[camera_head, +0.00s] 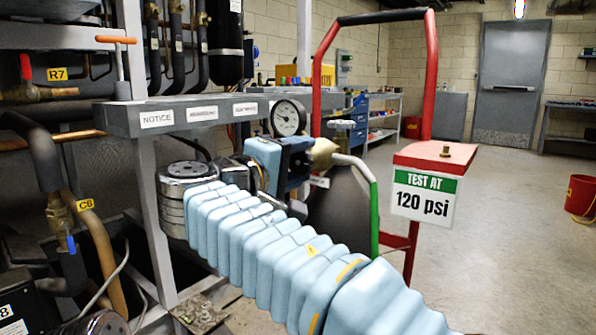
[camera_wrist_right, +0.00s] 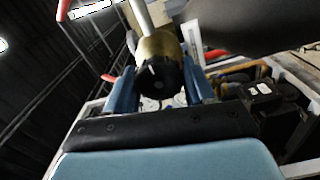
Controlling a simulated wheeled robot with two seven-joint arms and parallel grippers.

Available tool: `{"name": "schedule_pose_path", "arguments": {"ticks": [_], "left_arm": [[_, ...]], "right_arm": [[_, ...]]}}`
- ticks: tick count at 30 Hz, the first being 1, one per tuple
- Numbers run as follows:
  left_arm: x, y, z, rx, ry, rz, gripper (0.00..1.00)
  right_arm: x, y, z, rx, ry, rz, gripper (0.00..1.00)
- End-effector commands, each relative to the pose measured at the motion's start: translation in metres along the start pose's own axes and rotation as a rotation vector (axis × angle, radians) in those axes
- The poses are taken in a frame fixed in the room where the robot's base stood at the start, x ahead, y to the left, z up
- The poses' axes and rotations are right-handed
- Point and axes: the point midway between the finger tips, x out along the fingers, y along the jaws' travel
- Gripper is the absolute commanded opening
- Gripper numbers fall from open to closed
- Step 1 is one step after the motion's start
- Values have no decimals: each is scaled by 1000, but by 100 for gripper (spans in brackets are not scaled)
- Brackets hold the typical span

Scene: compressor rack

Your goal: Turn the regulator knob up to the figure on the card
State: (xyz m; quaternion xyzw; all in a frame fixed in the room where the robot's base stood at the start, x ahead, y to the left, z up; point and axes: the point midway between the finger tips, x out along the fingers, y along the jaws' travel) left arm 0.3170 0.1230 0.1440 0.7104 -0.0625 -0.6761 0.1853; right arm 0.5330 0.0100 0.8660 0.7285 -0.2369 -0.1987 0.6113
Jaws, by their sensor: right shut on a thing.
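The card (camera_head: 423,197) hangs on the red cylinder cart and reads "TEST AT 120 psi". A round white-faced gauge (camera_head: 287,118) stands just above my right gripper; its needle is too small to read surely. In the head view the gripper mostly hides the knob. My left gripper is not in view.
A grey rack rail (camera_head: 200,116) with labels runs at the left, beside pipes and valves. The red cart frame (camera_head: 431,75) and a dark cylinder (camera_head: 340,210) stand close around the regulator. The floor at the right is open, with a red bucket (camera_head: 581,195).

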Motion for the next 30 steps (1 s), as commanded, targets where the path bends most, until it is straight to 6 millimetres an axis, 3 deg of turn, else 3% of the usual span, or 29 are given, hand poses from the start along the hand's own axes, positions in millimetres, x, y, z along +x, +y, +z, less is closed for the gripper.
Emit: {"name": "schedule_pose_path", "arguments": {"ticks": [13,30], "left_arm": [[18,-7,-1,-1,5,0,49],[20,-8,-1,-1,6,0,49]], "right_arm": [[0,-2,0,274,1,-2,23],[0,0,0,336,1,-2,23]]}}
